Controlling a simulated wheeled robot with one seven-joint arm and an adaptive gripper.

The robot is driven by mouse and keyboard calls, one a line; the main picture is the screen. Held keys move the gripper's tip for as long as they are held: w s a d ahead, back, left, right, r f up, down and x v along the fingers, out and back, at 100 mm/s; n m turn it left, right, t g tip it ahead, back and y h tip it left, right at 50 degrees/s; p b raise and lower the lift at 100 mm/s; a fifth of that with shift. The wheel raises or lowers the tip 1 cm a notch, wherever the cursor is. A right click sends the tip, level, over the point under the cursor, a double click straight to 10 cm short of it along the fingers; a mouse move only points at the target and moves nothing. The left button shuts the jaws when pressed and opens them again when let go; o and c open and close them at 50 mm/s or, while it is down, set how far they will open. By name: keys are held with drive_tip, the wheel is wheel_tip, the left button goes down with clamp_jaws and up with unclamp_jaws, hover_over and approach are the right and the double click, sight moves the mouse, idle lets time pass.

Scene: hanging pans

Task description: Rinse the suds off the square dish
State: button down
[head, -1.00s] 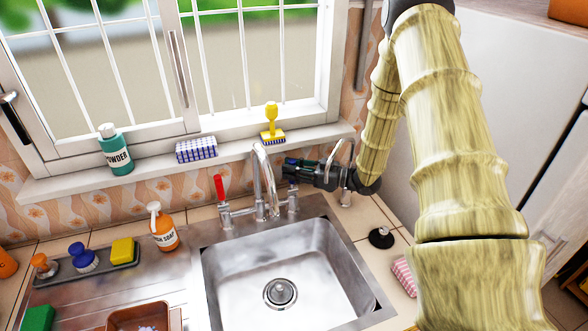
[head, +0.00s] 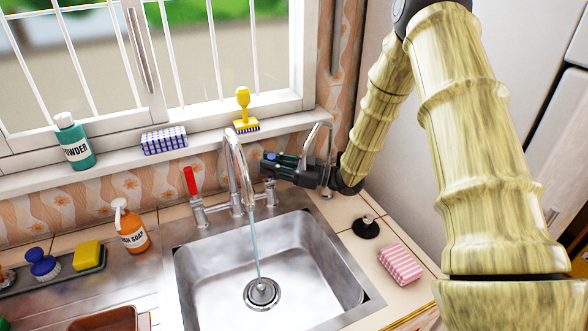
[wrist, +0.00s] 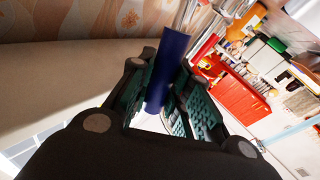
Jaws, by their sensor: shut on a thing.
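My gripper (head: 270,166) is behind the sink's right corner, beside the tap's right-hand valve (head: 270,192). In the wrist view my gripper (wrist: 168,92) is shut on a dark blue tap handle (wrist: 172,62). The tap spout (head: 238,165) arches over the sink (head: 205,285), and a thin stream of water (head: 256,245) falls to the drain (head: 262,293). A brown square-edged dish (head: 105,318) is cut off by the bottom edge at left; I cannot tell whether suds are in it. The sink holds no dish.
A red-handled valve (head: 191,182) stands left of the spout. A soap bottle (head: 131,228), yellow sponge (head: 88,254) and blue brush (head: 42,264) line the left side. A black stopper (head: 366,227) and pink striped sponge (head: 400,265) lie right of the sink. A thin second tap (head: 330,140) stands near my gripper.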

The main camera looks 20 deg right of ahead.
idle(0.3)
drive_tip(key=c, duration=1.3)
unclamp_jaws()
drive_tip(key=v, duration=1.2)
